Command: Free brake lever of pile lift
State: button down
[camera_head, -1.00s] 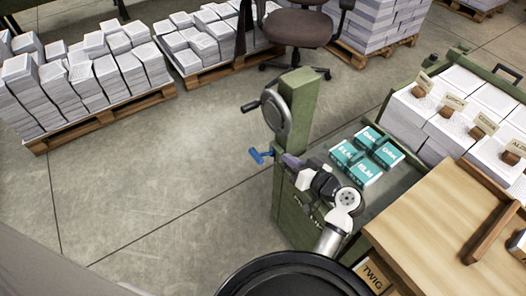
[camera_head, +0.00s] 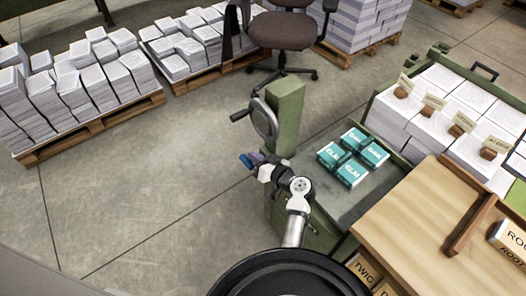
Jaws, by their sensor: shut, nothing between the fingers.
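The pile lift has a green column (camera_head: 287,108) with a grey hand wheel and crank (camera_head: 264,122) on its left side. Its blue brake lever (camera_head: 245,160) sticks out to the left, below the wheel; only its end shows clearly. My gripper (camera_head: 256,159), with purplish fingers, is shut and empty right beside the lever's inner part. It partly hides the lever, and I cannot tell whether they touch. My white and black wrist covers part of the column's lower side.
The lift's dark platform (camera_head: 347,207) carries several teal packs (camera_head: 352,157). A wooden table (camera_head: 425,230) stands at right, with paper stacks (camera_head: 439,82) behind it. An office chair (camera_head: 286,32) stands behind the lift. The floor (camera_head: 150,190) to the left is clear.

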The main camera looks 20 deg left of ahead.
jog(key=shift+s+a+f, duration=0.15)
jog(key=shift+s+f, duration=0.05)
jog(key=shift+f, duration=0.35)
jog(key=shift+f, duration=0.15)
